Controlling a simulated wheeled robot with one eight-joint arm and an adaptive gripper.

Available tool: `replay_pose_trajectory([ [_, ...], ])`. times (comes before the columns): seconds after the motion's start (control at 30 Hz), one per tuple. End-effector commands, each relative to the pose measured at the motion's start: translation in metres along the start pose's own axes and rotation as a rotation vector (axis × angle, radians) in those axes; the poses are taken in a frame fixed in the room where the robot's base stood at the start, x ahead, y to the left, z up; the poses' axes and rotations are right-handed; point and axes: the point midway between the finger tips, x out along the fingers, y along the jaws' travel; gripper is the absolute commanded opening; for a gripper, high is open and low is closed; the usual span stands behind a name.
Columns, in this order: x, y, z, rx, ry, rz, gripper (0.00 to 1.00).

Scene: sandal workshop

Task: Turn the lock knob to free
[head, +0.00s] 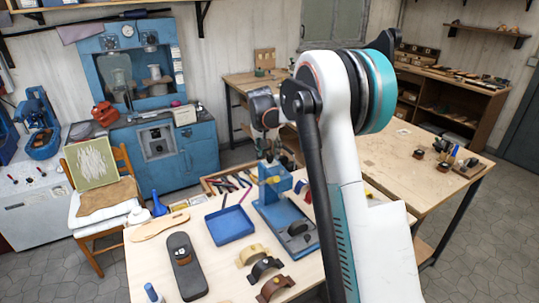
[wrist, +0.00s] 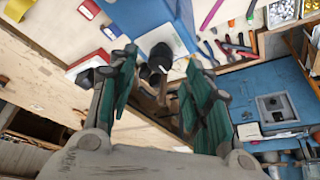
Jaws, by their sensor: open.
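A blue fixture (head: 292,228) with an upright stands on the light wooden worktable, partly hidden behind my arm. Its blue body shows at the top of the wrist view (wrist: 133,14). A dark, rounded knob-like part (wrist: 160,52) shows beside the fixture, between my fingertips in that picture. I cannot tell for sure that it is the lock knob, or how it is turned. My gripper (wrist: 160,66) is open, its green-padded fingers apart with nothing held. In the head view my gripper (head: 268,152) is small and partly hidden, above the fixture's upright.
A blue tray (head: 229,226), a dark sandal form (head: 184,266), a tan sole (head: 159,227) and several curved straps lie on the table. A tool box (head: 226,181) is at its back edge. A second wooden table (head: 420,172) stands right; a chair (head: 100,195) stands left.

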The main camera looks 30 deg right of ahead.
Motion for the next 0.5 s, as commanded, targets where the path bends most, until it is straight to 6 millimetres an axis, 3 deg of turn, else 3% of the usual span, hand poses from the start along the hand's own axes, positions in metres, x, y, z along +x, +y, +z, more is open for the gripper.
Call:
replay_pose_trajectory([
  [0.2,0.025,0.000,0.000,-0.001,0.000,0.000,0.45],
  [0.5,0.030,0.000,0.000,-0.001,0.000,0.000,0.45],
])
